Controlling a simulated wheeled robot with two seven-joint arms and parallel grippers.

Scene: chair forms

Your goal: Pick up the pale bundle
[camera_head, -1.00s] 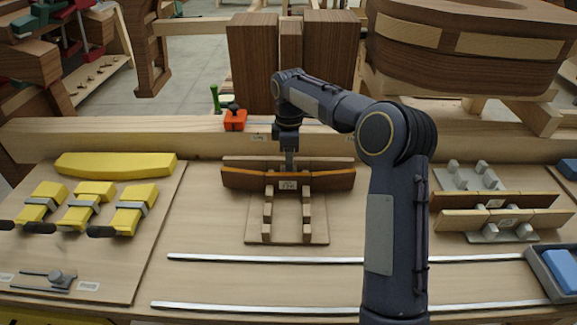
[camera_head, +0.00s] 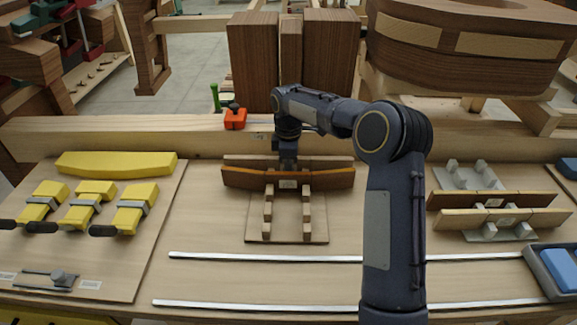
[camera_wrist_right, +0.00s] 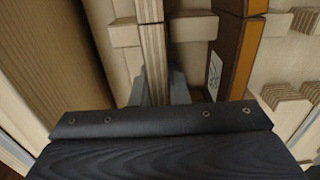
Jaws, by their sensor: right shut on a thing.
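A pale layered bundle (camera_wrist_right: 152,45) runs between the fingers of my right gripper (camera_wrist_right: 160,88) in the right wrist view. The gripper is shut on it. In the head view the bundle (camera_head: 238,161) shows as the rear strip across the wooden stand (camera_head: 287,232), and my right gripper (camera_head: 288,166) reaches down over its middle. A dark brown bundle (camera_head: 325,180) with an orange edge and a white label lies just in front of it; it also shows in the right wrist view (camera_wrist_right: 227,60). The fingertips are partly hidden. My left gripper is not in view.
A wooden rail (camera_head: 120,137) and dark upright blocks (camera_head: 253,60) stand behind the stand. An orange tool (camera_head: 235,120) sits on the rail. Yellow clamps (camera_head: 137,208) lie left. Another stand with strips (camera_head: 500,218) is right. Metal bars (camera_head: 260,257) cross the front.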

